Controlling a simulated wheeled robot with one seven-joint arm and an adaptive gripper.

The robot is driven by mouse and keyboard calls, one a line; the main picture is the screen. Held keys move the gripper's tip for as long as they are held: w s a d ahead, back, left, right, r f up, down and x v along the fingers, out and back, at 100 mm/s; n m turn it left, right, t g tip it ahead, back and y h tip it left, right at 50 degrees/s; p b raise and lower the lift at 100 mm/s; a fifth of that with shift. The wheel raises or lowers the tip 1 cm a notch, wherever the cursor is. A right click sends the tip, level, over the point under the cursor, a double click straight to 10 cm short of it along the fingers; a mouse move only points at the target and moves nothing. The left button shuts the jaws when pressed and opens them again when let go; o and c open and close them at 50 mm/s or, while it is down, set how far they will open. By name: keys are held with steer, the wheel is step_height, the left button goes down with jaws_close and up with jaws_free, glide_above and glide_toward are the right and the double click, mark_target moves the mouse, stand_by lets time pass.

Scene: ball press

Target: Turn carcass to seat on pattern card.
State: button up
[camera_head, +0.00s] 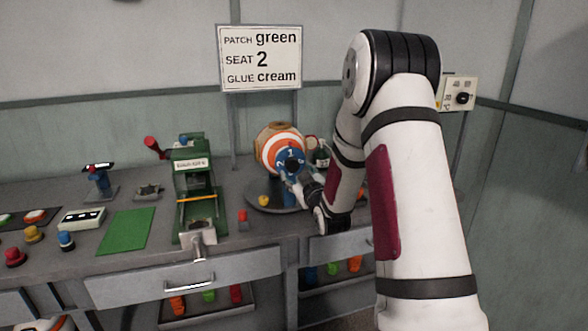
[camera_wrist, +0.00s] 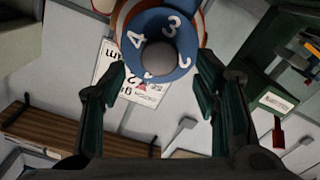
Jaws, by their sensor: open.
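The carcass (camera_head: 279,142) is an orange-and-white striped ball on a dark round stand (camera_head: 262,198) at the back of the bench. Its blue numbered face (camera_head: 290,156) shows a 1 at the top, around a dark central knob. In the wrist view the blue face (camera_wrist: 182,32) shows 4, 3, 2 and a partly hidden 1 around the grey knob (camera_wrist: 158,56). My gripper (camera_wrist: 158,85) is open, its fingers apart on either side below the knob. In the head view my gripper (camera_head: 297,183) is at the ball's front. The pattern card (camera_head: 261,58) reads patch green, seat 2, glue cream.
A green press (camera_head: 193,180) with a red lever stands left of the ball. A green sheet (camera_head: 126,231), coloured knobs and a small red-topped piece (camera_head: 243,216) lie on the bench. A bottle (camera_head: 320,154) stands close behind my gripper. A drawer (camera_head: 185,276) is below.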

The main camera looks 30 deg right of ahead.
mark_target(294, 167)
steer(key=shift+x, duration=2.15)
jaws_close()
